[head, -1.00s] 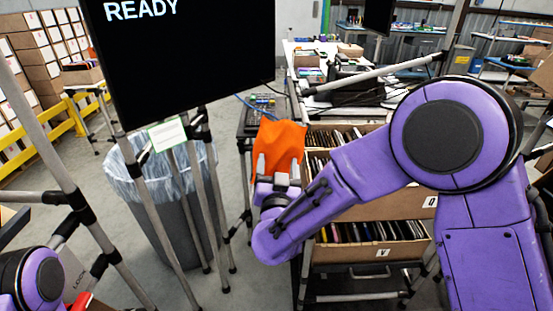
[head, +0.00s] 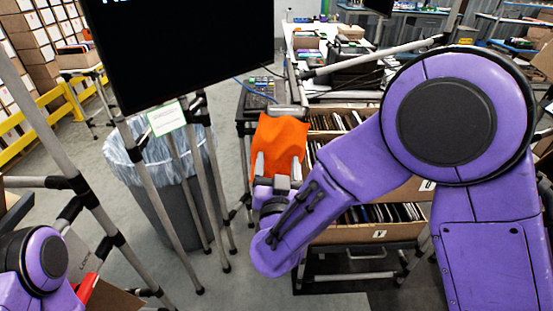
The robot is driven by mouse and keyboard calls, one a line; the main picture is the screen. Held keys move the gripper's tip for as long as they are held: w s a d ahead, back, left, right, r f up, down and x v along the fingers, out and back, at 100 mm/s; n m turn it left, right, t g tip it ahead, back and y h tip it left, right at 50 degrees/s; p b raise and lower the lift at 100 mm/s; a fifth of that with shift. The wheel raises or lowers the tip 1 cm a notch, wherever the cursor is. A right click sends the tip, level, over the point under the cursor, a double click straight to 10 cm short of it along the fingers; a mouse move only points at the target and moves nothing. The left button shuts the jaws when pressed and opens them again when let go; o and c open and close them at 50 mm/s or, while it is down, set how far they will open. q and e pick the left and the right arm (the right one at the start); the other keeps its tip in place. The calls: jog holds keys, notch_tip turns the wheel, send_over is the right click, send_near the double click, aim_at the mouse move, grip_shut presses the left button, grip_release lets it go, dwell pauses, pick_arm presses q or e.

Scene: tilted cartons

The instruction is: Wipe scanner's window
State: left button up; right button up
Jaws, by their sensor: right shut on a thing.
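My right gripper (head: 278,172) is shut on an orange cloth (head: 279,143), which hangs spread out in front of and above its fingers. The cloth is in the middle of the head view, in front of a small table with a grey keypad-like device (head: 262,85). I cannot tell whether the cloth touches anything. I cannot make out the scanner or its window for certain. My left arm shows only at the lower left corner, and its gripper is not in view.
A black monitor (head: 185,45) on a stand fills the upper left. A grey bin with a clear liner (head: 128,160) stands below it. Cartons of filed items (head: 385,234) stand on a rack at right, behind my right arm. Stand legs cross the left side.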

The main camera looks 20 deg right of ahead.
jog(key=shift+w, duration=0.15)
jog(key=shift+f+x, duration=0.15)
jog(key=shift+x, duration=0.9)
jog(key=shift+f+x, duration=0.2)
jog(key=shift+x, duration=0.9)
jog(key=shift+f+x, duration=0.15)
jog(key=shift+x, duration=0.9)
jog(key=shift+x, duration=1.1)
jog(key=shift+f, duration=0.15)
jog(key=d, duration=0.2)
jog(key=s+d, duration=0.1)
jog(key=shift+d, duration=0.35)
jog(key=a, duration=0.2)
jog(key=w+a, duration=0.1)
jog(key=a, duration=0.1)
jog(key=shift+w, duration=0.1)
